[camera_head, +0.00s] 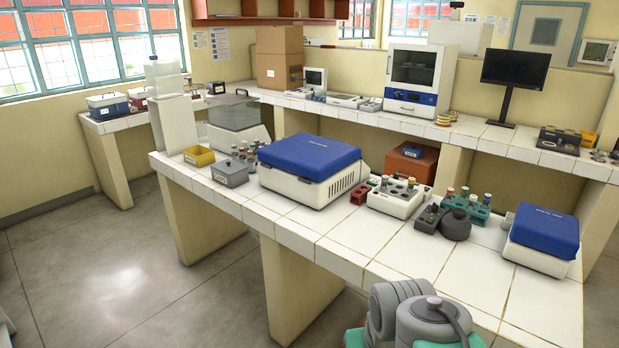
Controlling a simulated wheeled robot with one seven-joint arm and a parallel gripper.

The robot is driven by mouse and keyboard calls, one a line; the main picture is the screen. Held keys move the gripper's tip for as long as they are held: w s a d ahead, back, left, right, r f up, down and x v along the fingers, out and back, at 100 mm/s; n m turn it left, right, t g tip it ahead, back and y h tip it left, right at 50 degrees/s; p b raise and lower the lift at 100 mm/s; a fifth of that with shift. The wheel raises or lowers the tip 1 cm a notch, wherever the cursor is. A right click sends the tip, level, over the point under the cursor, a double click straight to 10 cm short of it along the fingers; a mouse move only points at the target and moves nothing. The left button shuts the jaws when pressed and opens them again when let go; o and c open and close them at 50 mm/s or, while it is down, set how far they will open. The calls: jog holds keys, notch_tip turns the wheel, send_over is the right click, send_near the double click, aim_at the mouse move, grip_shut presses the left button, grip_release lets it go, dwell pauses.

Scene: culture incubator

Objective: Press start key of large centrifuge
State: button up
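The large centrifuge (308,160) stands on the white tiled bench, left of the picture's middle. It has a white body and a blue lid, and the lid is shut. Its side vents face right. No start key can be made out on it at this size. A smaller centrifuge (543,240) with a blue lid, also shut, stands at the right end of the same bench. Grey and teal links of my arm show at the bottom edge, in front of the bench and well apart from the large centrifuge. My gripper is not in view.
A grey box (230,173) and small bottles stand left of the large centrifuge. A red rack (360,194), a white tube rack (397,200) and a dark round pot (455,225) stand to its right. The bench's front strip (330,245) and the floor (120,285) at left are clear.

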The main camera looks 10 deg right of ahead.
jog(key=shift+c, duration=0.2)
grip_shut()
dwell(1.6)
